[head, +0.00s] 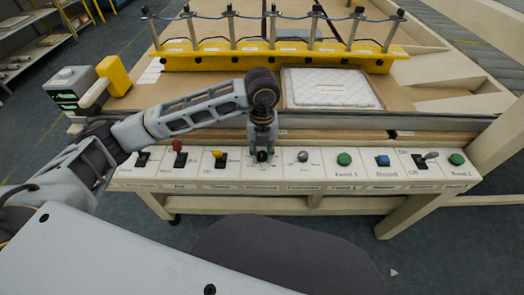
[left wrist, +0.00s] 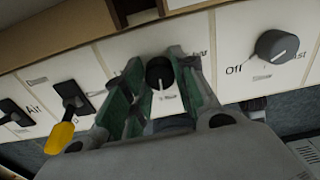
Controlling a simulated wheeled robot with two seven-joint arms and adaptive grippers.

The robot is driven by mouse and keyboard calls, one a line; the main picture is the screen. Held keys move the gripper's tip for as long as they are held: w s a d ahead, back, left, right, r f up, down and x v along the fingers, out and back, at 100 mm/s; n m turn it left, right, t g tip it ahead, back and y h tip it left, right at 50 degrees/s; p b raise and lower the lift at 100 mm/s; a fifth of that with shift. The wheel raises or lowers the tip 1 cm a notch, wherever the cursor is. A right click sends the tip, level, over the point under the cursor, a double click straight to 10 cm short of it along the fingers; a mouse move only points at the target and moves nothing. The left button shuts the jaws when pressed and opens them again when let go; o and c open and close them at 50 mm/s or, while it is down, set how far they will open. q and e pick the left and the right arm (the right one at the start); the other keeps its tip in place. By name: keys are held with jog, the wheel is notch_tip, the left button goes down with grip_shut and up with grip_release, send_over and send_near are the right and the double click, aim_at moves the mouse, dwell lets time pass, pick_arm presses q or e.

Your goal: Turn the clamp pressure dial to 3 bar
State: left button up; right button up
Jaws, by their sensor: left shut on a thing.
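The clamp pressure dial (left wrist: 160,72) is a black round knob on the white control panel (head: 330,172). In the left wrist view it sits between the green-padded fingers of my left gripper (left wrist: 160,85). In the head view my left gripper (head: 262,153) points down onto the panel and is shut on the dial (head: 262,156). A white pointer mark shows on the knob's lower edge. The scale around the dial is mostly hidden by the fingers, so I cannot read the pressure. My right gripper is not in view.
Left of the dial are a yellow-handled lever (head: 219,158) and a red-handled lever (head: 178,150). To its right are a grey knob (head: 302,156), a green button (head: 344,159), a blue button (head: 382,160) and a toggle (head: 430,156). A yellow clamp bar (head: 285,58) and white wadding (head: 330,88) are behind.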

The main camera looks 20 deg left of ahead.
aim_at(262, 154)
pick_arm(q)
jog(key=shift+n, duration=0.6)
jog(key=o, duration=1.1)
jog(key=shift+c, duration=0.2)
jog(key=shift+r, duration=0.15)
notch_tip(262, 154, up, 12)
dwell(0.6)
